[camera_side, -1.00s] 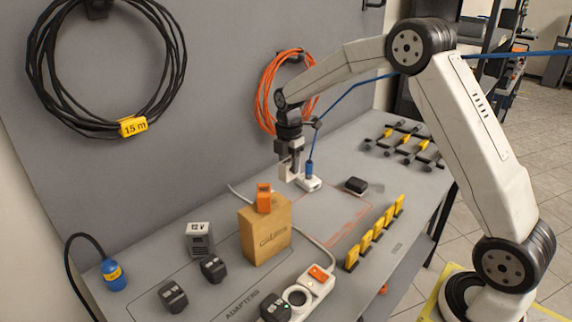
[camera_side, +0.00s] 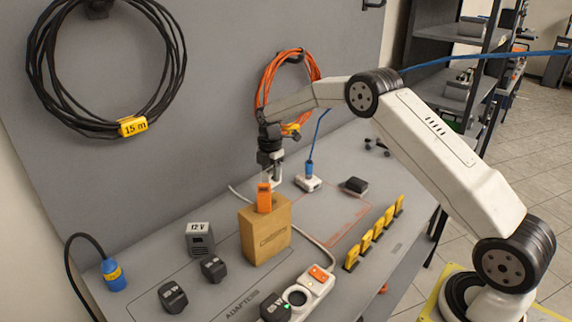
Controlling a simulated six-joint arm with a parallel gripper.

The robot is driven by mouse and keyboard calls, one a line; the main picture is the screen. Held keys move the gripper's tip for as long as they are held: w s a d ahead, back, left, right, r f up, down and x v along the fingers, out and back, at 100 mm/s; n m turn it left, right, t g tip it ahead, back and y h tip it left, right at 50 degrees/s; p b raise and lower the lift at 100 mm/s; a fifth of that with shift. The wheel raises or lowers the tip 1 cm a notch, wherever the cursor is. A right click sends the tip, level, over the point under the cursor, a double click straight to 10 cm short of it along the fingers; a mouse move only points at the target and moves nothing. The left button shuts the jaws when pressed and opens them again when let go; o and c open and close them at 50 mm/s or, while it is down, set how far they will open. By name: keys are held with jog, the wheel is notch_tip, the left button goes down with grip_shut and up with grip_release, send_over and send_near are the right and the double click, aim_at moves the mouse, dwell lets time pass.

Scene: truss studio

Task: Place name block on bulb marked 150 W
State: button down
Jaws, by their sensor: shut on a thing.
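My gripper (camera_side: 271,180) points down behind the tan box (camera_side: 265,238), above the grey bench. It is shut on a small pale thing, largely hidden behind the orange piece (camera_side: 264,198) on top of the box. I cannot tell its shape or any lettering on it. I make out no bulb and no 150 W marking in this view.
A white socket with a blue plug (camera_side: 308,180) and a black block (camera_side: 355,185) lie right of my gripper. A row of yellow pieces (camera_side: 373,236) lines the bench's right. Dark adapters (camera_side: 213,268), a 12 V unit (camera_side: 200,240) and a power strip (camera_side: 313,288) lie in front.

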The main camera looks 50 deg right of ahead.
aim_at(271, 181)
jog(key=shift+w+f, duration=0.1)
jog(key=shift+w+f, duration=0.25)
jog(key=shift+f, duration=1.5)
jog(key=shift+f, duration=0.1)
jog(key=shift+c, duration=1.3)
grip_release()
jog(key=shift+f, duration=0.1)
notch_tip(271, 181, up, 12)
jog(key=shift+r, duration=0.2)
jog(key=shift+s, duration=0.1)
